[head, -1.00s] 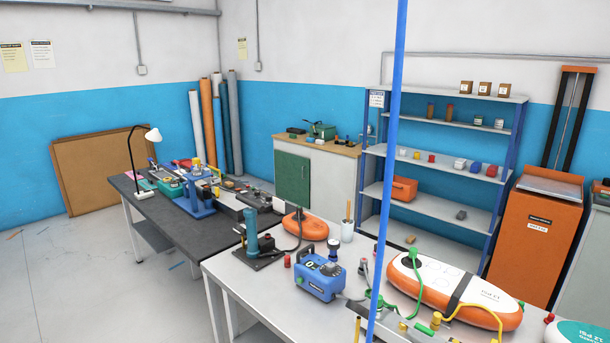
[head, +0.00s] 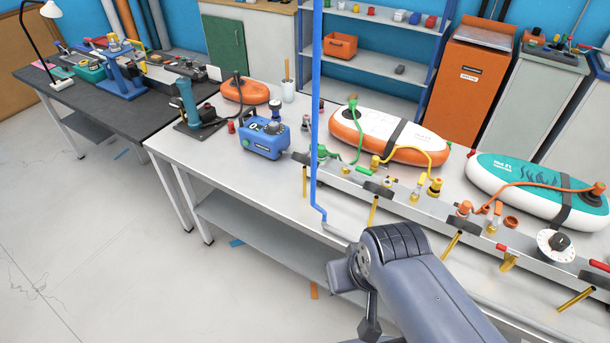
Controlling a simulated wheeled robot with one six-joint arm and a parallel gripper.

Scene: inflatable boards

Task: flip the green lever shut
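A small green lever (head: 364,171) shows in the head view on the long grey rail (head: 345,178) along the front of the light workbench. It seems to lie low along the rail, but it is too small to tell its exact angle. A green hose fitting (head: 320,153) sits to its left, behind the blue upright pole. A green hose runs from there to the white and orange board (head: 375,138). My grey arm rises from the bottom of the view, in front of the bench. My gripper is not visible, and nothing is seen touching the lever.
A thin blue pole (head: 316,100) stands upright at the bench front, left of the lever. Yellow (head: 435,187) and orange (head: 464,209) fittings line the rail to the right. A blue pump box (head: 264,138) and a teal board (head: 535,188) are on the bench. Floor at left is open.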

